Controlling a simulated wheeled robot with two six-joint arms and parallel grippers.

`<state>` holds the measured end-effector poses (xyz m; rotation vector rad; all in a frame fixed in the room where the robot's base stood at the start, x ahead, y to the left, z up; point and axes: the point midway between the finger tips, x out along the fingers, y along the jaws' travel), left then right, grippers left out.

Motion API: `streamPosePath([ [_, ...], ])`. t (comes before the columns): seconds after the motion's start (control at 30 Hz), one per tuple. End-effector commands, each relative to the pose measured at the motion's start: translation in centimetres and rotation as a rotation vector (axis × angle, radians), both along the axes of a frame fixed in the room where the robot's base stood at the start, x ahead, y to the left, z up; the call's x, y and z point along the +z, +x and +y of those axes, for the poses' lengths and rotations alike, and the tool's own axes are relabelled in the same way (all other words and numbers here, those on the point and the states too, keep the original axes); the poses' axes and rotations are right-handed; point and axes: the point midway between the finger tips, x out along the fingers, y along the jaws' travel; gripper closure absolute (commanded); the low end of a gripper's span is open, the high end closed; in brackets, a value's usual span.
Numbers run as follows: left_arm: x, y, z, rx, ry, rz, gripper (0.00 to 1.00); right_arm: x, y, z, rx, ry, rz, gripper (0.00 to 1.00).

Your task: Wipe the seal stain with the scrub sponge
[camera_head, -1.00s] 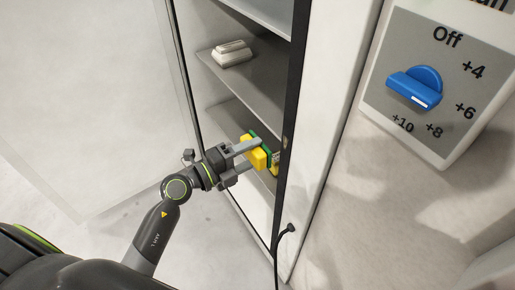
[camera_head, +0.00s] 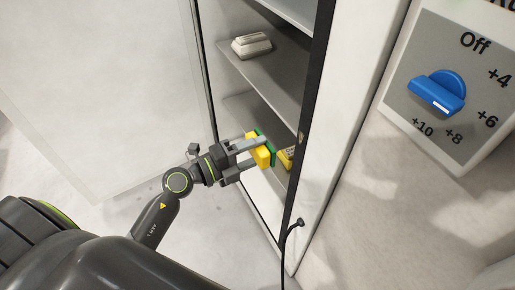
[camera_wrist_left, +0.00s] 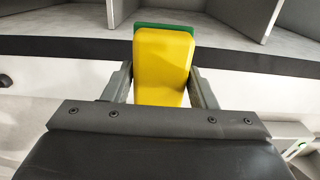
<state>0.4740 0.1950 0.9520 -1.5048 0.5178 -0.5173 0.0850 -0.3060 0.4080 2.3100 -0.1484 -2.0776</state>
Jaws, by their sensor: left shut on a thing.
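The scrub sponge (camera_head: 262,155), yellow with a green scrub side, is held between the fingers of my left gripper (camera_head: 252,158). In the left wrist view the sponge (camera_wrist_left: 163,67) sits between both fingers, green side facing away from the gripper. A small tan stain (camera_head: 301,137) marks the black seal (camera_head: 311,110) along the cabinet's front edge. The sponge is to the left of the stain, apart from it in the head view. In the left wrist view the dark seal (camera_wrist_left: 75,46) runs across behind the sponge, and the stain cannot be made out. My right gripper is not in view.
The open cabinet has grey shelves (camera_head: 265,75). A pale block-like item (camera_head: 251,45) lies on an upper shelf, and a yellow item (camera_head: 286,157) sits lower, beside the sponge. The door (camera_head: 95,80) stands open at left. A blue dial (camera_head: 437,93) is at right.

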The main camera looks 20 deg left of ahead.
Motion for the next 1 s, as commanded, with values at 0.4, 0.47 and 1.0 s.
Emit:
streamPosePath([
  [0.4, 0.2, 0.6, -0.5, 0.000, -0.003, -0.002, 0.66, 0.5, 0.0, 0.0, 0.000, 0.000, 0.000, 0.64],
  [0.47, 0.3, 1.0, -0.8, 0.000, -0.003, -0.001, 0.66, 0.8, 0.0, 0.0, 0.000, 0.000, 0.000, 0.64],
  [1.0, 0.1, 4.9, -4.1, 0.000, -0.001, -0.001, 0.66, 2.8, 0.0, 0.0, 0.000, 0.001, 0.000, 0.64],
])
